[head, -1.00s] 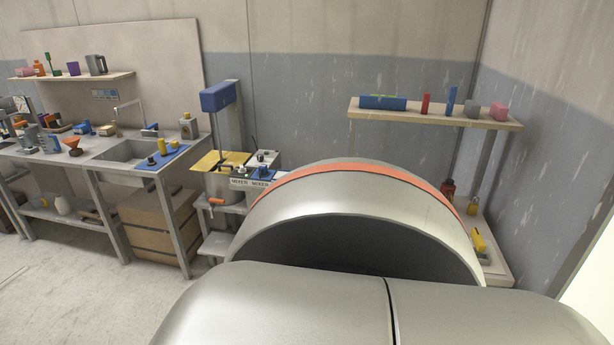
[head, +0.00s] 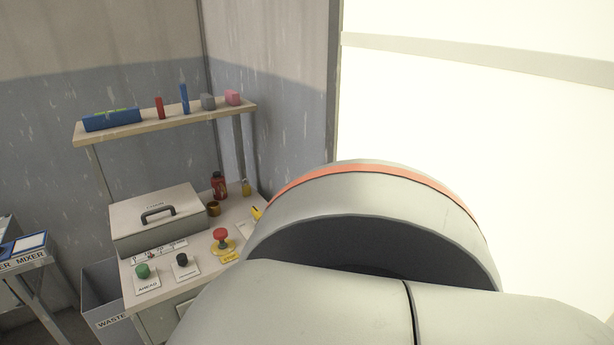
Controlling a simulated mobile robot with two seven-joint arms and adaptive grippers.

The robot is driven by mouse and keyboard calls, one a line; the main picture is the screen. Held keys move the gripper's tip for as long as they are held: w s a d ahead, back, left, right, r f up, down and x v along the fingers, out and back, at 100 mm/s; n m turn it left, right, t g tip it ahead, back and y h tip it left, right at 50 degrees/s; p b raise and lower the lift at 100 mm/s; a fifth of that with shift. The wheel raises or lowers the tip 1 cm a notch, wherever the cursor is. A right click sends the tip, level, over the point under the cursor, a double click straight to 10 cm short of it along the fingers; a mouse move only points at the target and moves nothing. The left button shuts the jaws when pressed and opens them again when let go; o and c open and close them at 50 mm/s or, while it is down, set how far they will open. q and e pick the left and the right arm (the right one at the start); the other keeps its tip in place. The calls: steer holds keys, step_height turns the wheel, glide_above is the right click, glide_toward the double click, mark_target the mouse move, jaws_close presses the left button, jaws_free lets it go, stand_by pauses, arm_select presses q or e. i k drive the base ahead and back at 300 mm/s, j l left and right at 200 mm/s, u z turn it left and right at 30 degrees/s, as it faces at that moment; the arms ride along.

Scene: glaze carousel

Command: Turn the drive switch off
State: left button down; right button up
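A control bench (head: 240,208) stands left of the centre in the head view. On its front part are a green button (head: 143,271), a black knob (head: 182,260) and a red mushroom button (head: 220,236) on a yellow plate. A pale strip (head: 160,253) with small controls lies behind them. My large silver arm link covers the lower right and hides the bench's right end. Neither gripper shows.
A pale lidded box (head: 157,217) with a dark handle sits on the bench. A shelf (head: 165,122) hangs above. A grey waste bin (head: 105,300) is at the bench's left. Part of the mixer stand (head: 25,262) shows further left.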

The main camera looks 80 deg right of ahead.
mark_target(256, 214)
steer(key=z, duration=2.2)
